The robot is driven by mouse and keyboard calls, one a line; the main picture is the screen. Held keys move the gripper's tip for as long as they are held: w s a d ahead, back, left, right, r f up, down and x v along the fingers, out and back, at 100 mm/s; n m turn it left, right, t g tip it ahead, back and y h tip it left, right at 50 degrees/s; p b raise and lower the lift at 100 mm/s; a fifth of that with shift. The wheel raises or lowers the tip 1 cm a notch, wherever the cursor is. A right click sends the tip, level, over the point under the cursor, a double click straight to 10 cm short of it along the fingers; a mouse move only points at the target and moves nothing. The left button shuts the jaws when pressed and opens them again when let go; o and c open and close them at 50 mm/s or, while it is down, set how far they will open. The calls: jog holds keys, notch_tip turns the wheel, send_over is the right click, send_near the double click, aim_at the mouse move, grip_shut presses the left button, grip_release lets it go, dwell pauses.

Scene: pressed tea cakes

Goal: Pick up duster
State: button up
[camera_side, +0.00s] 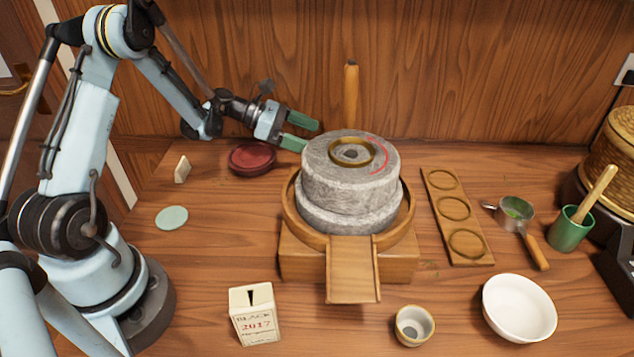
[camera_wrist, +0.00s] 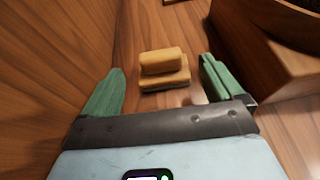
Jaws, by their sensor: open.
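The duster (camera_wrist: 165,68) looks like a small tan wooden block with a raised grip on top and a darker underside. In the wrist view it lies on the table ahead of my gripper, between the two fingers in the picture. In the side view I cannot see it; the stone mill likely hides it. My gripper (camera_side: 305,133) is open and empty, with green fingers pointing right, behind and left of the mill. Both fingers also show in the wrist view (camera_wrist: 163,66). I cannot tell the exact gap to the duster.
The stone mill (camera_side: 350,178) stands on a wooden base (camera_side: 302,258), which also shows at right in the wrist view (camera_wrist: 262,62). The wooden back wall (camera_side: 220,60) is close behind. A dark red round dish (camera_side: 252,158) lies below my forearm. A ring board (camera_side: 456,215) lies right.

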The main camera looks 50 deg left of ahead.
jog(key=shift+x, duration=2.65)
jog(key=c, duration=1.1)
